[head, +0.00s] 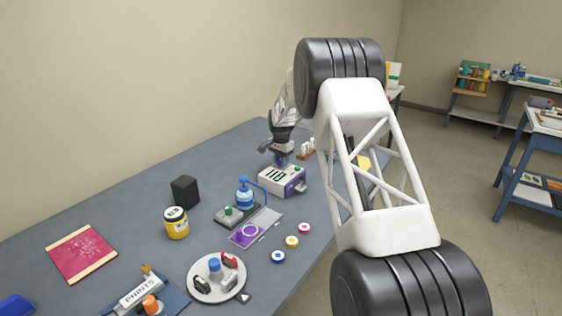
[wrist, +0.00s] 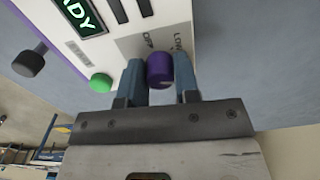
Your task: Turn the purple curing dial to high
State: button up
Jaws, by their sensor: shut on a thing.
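The purple curing dial (wrist: 160,72) sits on the light panel of a white and purple machine (head: 283,181). My gripper (wrist: 160,62) is shut on the dial, one blue finger on each side of it. Printed words stand just beyond the fingers: one looks like OFF, and the other, partly hidden, seems to begin with LO. I cannot tell which mark the dial points at. In the head view my gripper (head: 281,160) comes down at the machine's back left, and the dial is hidden there.
The machine carries a lit display (wrist: 80,12), a green button (wrist: 101,82) and a black knob (wrist: 29,62). A blue pump bottle (head: 245,192), a yellow jar (head: 176,222) and a round white tray (head: 205,293) stand nearer on the table. Small bottles (head: 306,147) stand behind the machine.

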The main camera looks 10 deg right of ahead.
dwell(0.3)
jog(key=o, duration=0.9)
jog(key=shift+r, duration=0.2)
jog(key=shift+r, duration=3.7)
jog(key=shift+r, duration=0.15)
